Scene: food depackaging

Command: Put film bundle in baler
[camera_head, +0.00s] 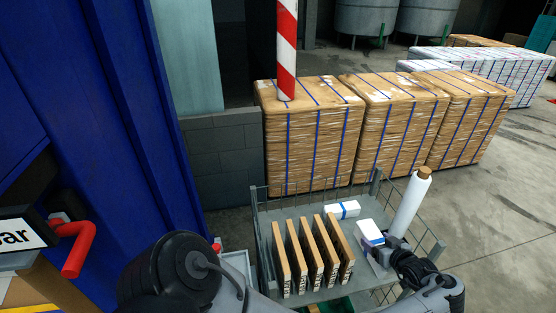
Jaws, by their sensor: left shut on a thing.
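A white bundle with a blue band (370,231) is at the fingers of my left gripper (380,248), over the right side of a grey wire-sided cart. The gripper is shut on this bundle and partly hides its lower right side. A second white bundle with a blue band (342,210) lies at the back of the cart, apart from the gripper. A large blue machine (110,100), which may be the baler, stands at the left; its opening cannot be made out. My right gripper is not in view.
The cart (290,214) holds several upright brown-edged panels (311,255). A white roll with a brown core (412,200) stands beside the gripper. A red handle (74,245) sticks out at the left. Wrapped bales (313,140) stand behind. Floor at right is clear.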

